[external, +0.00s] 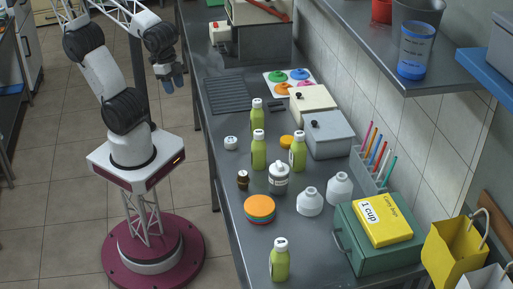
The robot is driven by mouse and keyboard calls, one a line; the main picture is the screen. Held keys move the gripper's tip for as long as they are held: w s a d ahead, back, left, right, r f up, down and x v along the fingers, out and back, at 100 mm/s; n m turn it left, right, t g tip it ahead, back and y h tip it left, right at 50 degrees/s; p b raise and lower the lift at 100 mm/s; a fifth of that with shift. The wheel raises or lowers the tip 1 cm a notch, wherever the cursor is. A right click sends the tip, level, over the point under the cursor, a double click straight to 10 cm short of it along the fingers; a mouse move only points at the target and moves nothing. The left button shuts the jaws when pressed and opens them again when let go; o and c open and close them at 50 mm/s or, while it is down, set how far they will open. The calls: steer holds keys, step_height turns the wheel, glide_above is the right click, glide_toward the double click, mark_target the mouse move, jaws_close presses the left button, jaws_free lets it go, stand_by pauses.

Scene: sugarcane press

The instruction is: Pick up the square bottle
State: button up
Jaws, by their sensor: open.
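Several green bottles with white caps stand upright on the grey counter: one at the back (257,117), two in the middle (259,155) (298,156), and one at the front (280,265). A white labelled bottle (279,182) stands between them, with two white rounded jugs (309,203) (338,190) to its right. A small dark bottle (242,182) stands to its left. Which one is square I cannot tell at this size. My gripper (173,83) is open and empty, pointing down left of the counter, apart from every bottle.
An orange-topped round stack (260,208), a small white jar (231,143), grey and cream boxes (328,134) and a green case (375,245) with a yellow box crowd the counter (225,110). A shelf (400,30) overhangs the right side.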

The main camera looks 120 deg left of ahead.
steer(key=o, duration=0.5)
steer(key=w+a+f+n+t+y, duration=0.1)
steer(key=w+a+f+n+t, duration=0.1)
steer(key=w+a+f+t, duration=0.35)
steer(key=w+a+f+n+t+y, duration=0.1)
steer(key=w+a+f+n+t, duration=0.1)
steer(key=w+a+f, duration=0.5)
steer(key=shift+s+a+f+n+t+y, duration=0.45)
steer(key=shift+a+f+n+y, duration=0.55)
steer(key=shift+a+y, duration=0.9)
steer(key=shift+s+a+f+n+t+y, duration=0.45)
steer(key=shift+a+f+n+y, duration=0.3)
steer(key=shift+a+f+y, duration=0.9)
steer(key=shift+s+a+f+n+t+y, duration=0.45)
steer(key=shift+a+f+n+y, duration=0.4)
steer(key=shift+a+y, duration=1.3)
steer(key=shift+w+a, duration=0.15)
steer(key=shift+a, duration=0.1)
